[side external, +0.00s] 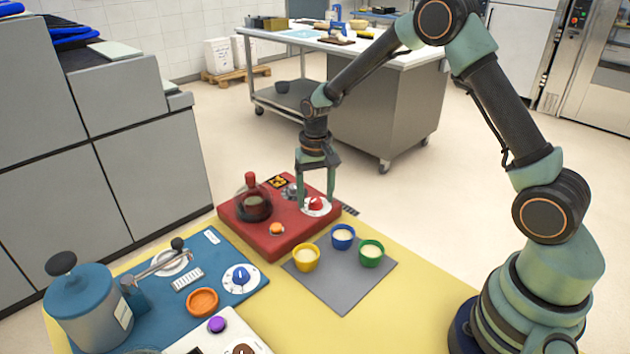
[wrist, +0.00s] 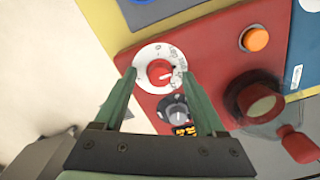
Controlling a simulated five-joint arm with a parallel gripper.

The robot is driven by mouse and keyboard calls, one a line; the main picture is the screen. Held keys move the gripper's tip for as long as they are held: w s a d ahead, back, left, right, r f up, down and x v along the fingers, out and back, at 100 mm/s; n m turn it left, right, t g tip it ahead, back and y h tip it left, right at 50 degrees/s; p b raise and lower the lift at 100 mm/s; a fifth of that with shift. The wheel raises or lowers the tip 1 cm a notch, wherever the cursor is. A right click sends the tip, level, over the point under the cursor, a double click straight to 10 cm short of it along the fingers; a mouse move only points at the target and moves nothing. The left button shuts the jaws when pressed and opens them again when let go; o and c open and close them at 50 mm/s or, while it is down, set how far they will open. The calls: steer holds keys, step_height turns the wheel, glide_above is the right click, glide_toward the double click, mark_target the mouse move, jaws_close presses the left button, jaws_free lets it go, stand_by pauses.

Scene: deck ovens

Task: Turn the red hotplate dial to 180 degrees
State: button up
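The red hotplate (side external: 275,232) stands at the far end of the yellow table. Its red dial (side external: 316,203) sits on a white marked disc near the hotplate's right corner. In the wrist view the red dial (wrist: 160,72) shows a pale pointer line, but its markings are too small to read. My gripper (side external: 317,203) points down over the dial with its fingers apart. In the wrist view my gripper (wrist: 160,82) has one finger on each side of the dial's disc. I cannot tell whether the fingers touch the disc. A grey knob (wrist: 178,112) is beside the dial.
A glass vessel with a red handle (side external: 253,203) and an orange button (side external: 277,229) are on the hotplate. A grey mat (side external: 345,292) with yellow, blue and green cups lies in front. A blue device (side external: 215,255) stands left. Yellow table surface is clear at front right.

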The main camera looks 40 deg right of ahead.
mark_target(316, 199)
step_height(316, 199, up, 12)
stand_by(0.7)
steer(key=shift+r, duration=0.1)
steer(key=s+a+r+n+t, duration=0.1)
steer(key=s+r, duration=0.3)
steer(key=s, duration=0.5)
steer(key=s+a+r+n+t, duration=0.1)
steer(key=s+r+n+t, duration=0.3)
steer(key=s, duration=0.4)
steer(key=shift+s+a+r+t, duration=0.15)
steer(key=shift+s+a+t, duration=0.15)
steer(key=shift+s, duration=0.1)
steer(key=shift+w+r, duration=0.1)
